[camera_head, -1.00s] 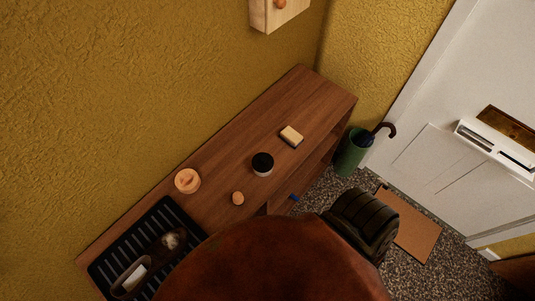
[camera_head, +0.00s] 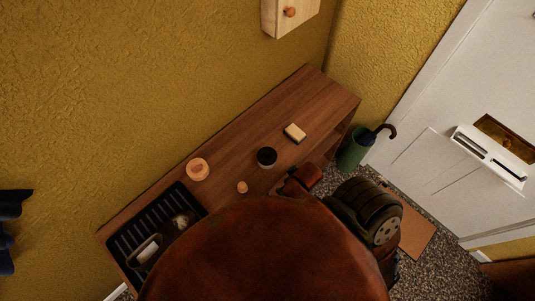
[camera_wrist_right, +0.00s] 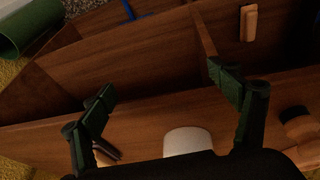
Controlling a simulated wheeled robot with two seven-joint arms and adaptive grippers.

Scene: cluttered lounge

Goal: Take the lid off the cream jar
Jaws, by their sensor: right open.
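The cream jar (camera_head: 266,157) stands upright on the wooden cabinet top, a small round jar with a black lid on it and a pale body. In the right wrist view its white body (camera_wrist_right: 187,141) shows at the bottom, between and beyond my fingers; its lid is hidden there by my gripper's dark body. My right gripper (camera_wrist_right: 160,85) is open and empty, its green-padded fingers spread apart in front of the cabinet. The jar is not between the fingertips. My left gripper is not in view.
The wooden cabinet (camera_head: 305,92) also holds a pale block (camera_head: 295,133), a small round wooden piece (camera_head: 242,187), a round wooden item (camera_head: 197,169) and a black ribbed tray (camera_head: 133,231). A green umbrella bin (camera_head: 353,150) stands beyond its right end.

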